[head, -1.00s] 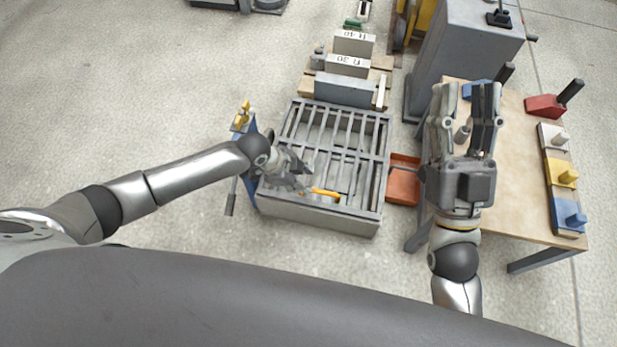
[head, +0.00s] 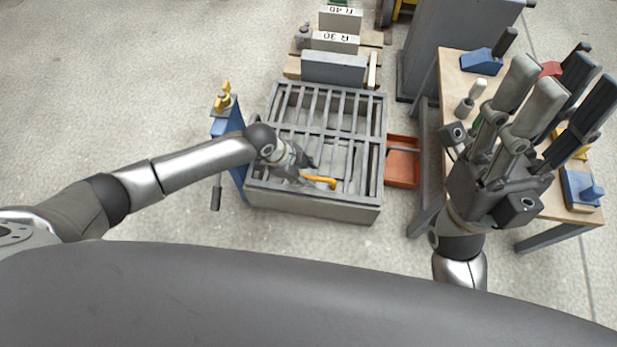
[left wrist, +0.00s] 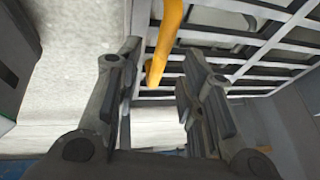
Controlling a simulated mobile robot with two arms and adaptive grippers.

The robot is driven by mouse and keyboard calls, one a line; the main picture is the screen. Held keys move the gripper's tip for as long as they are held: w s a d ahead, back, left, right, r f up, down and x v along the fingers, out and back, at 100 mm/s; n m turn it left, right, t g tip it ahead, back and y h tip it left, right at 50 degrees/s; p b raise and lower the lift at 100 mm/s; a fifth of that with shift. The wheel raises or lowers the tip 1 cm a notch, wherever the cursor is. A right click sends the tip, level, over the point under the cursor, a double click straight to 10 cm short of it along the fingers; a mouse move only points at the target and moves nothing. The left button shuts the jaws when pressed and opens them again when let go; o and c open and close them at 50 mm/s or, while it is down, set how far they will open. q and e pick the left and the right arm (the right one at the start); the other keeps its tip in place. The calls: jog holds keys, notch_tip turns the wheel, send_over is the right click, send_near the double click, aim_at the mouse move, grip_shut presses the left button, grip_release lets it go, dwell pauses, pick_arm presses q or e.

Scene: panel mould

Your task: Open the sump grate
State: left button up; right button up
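The sump grate (head: 337,113) is a grey barred panel lying closed and flat on a low concrete-coloured box. A yellow handle (head: 320,181) sits on its near part. My left gripper (head: 309,172) is over the grate's near left, just beside the handle. In the left wrist view the left gripper (left wrist: 160,80) is open, with the yellow handle (left wrist: 166,45) between and beyond its fingertips; contact cannot be told. My right gripper (head: 548,95) is raised over the table at the right, open and empty, fingers spread.
A blue stand with a yellow clamp (head: 223,98) stands left of the box. An orange tray (head: 402,162) lies at its right. Labelled blocks (head: 334,67) on a pallet stand behind. A wooden table (head: 455,68) holds several coloured tools. The floor at left is clear.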

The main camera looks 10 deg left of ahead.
pick_arm(q)
jog(key=shift+b+x, duration=0.4)
jog(key=shift+x, duration=0.9)
grip_shut()
